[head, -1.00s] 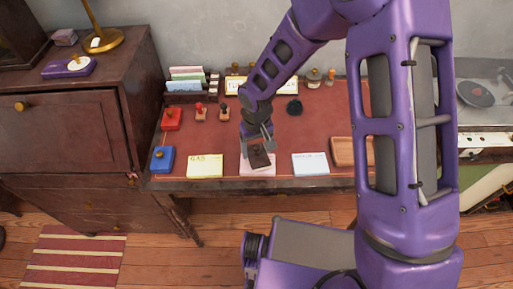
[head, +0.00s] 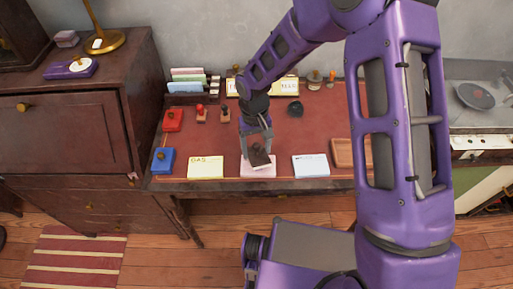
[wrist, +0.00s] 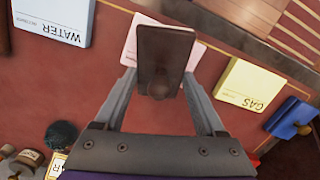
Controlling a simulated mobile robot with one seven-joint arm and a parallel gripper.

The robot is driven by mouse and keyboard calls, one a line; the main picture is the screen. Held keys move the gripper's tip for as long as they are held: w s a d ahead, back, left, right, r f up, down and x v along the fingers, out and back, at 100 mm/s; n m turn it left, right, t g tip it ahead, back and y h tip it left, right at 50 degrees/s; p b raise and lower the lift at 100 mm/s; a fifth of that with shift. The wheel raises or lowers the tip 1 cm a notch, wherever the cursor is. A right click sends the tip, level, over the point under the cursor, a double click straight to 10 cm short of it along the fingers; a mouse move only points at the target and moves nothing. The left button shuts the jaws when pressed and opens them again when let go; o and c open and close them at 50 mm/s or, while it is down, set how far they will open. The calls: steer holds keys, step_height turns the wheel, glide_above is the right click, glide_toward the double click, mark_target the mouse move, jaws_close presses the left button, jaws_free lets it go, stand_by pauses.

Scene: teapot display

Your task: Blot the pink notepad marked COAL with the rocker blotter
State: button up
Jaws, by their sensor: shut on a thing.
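The pink notepad (head: 268,173) lies near the front edge of the red desk top, between the yellow GAS pad (head: 205,168) and the white-and-blue WATER pad (head: 311,166). It also shows in the wrist view (wrist: 131,46), partly covered; its marking cannot be read. My gripper (head: 257,140) is shut on the dark brown rocker blotter (head: 261,159), holding it by its knob. In the wrist view, the blotter (wrist: 166,48) sits between the fingers, over the pink notepad. I cannot tell whether it touches the paper.
A blue ink pad (head: 162,160) and a red ink pad (head: 172,120) are at the desk's left. Stamps (head: 201,115), a letter rack (head: 190,82) and a black object (head: 295,108) stand behind. A wooden tray (head: 341,152) lies right, partly hidden by my arm.

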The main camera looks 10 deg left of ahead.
steer(key=shift+s+d+f+t+y+b, duration=0.15)
steer(key=shift+s+t+y+b, duration=0.55)
steer(key=shift+b, duration=1.1)
steer(key=shift+s+d+t+y+b, duration=0.2)
steer(key=shift+t+b, duration=0.4)
steer(key=shift+b, duration=1.05)
steer(key=shift+s+d+t+y+b, duration=0.15)
steer(key=shift+t+b, duration=0.45)
steer(key=shift+b, duration=1.05)
steer(key=shift+w+a+g+h+p, duration=0.35)
steer(key=shift+w+g+h+p, duration=0.45)
steer(key=shift+p, duration=2.25)
steer(key=shift+s+y, duration=0.2)
steer(key=shift+y, duration=0.05)
steer(key=shift+r+p, duration=2.45)
steer(key=shift+r, duration=1.2)
